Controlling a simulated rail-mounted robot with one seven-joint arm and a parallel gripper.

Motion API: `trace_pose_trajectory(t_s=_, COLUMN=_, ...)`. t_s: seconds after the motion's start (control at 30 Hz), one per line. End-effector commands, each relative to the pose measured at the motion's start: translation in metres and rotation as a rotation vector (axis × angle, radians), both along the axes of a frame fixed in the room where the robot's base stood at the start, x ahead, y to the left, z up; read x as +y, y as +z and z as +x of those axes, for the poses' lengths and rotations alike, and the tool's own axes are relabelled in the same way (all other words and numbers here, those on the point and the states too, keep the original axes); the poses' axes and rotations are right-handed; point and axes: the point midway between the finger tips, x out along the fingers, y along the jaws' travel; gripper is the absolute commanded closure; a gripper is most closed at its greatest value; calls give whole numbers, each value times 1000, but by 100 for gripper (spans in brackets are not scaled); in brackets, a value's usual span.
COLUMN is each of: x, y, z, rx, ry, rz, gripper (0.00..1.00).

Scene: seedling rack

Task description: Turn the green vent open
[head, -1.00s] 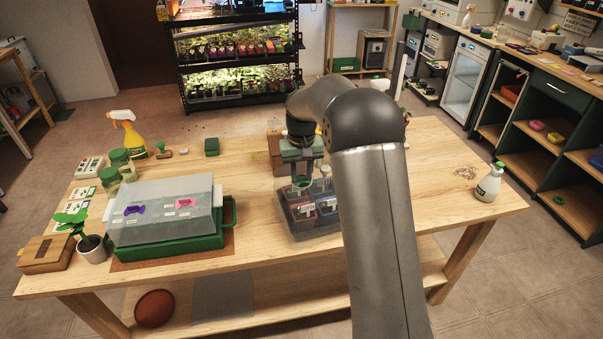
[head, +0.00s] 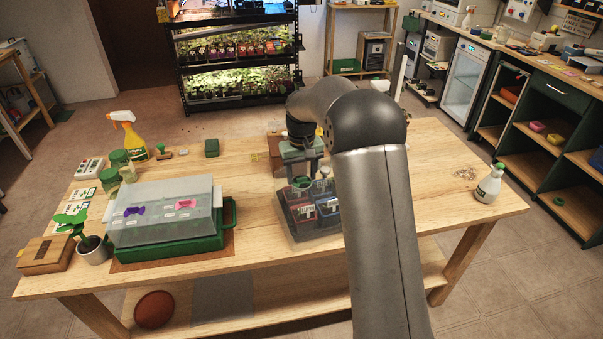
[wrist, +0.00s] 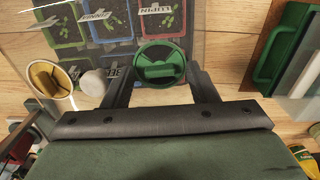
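The green vent (wrist: 160,66) is a round green ring with a raised bar across it. In the wrist view the bar lies nearly level across the picture. My gripper (wrist: 157,78) is open, with one finger on each side of the vent and a visible gap to the ring. In the head view my gripper (head: 302,170) is over the pot tray (head: 318,232), and the vent (head: 302,183) shows small just below the fingers. I cannot tell the exact height between them.
Labelled pots (wrist: 110,18) lie under the cover. A cup with a yellow inside (wrist: 48,80) and a white knob (wrist: 93,82) are left of the vent. A green tray with a clear lid (head: 165,205) stands at left. A spray bottle (head: 489,184) is at right.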

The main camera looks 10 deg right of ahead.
Motion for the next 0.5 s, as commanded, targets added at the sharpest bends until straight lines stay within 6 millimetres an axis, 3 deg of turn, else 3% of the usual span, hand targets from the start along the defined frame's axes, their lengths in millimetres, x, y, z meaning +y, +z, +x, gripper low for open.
trace_pose_trajectory(t_s=0.27, x=0, y=13, z=1, rx=-3, ry=0, rz=0, gripper=47)
trace_pose_trajectory(t_s=0.5, x=0, y=66, z=1, rx=-6, ry=0, rz=0, gripper=47)
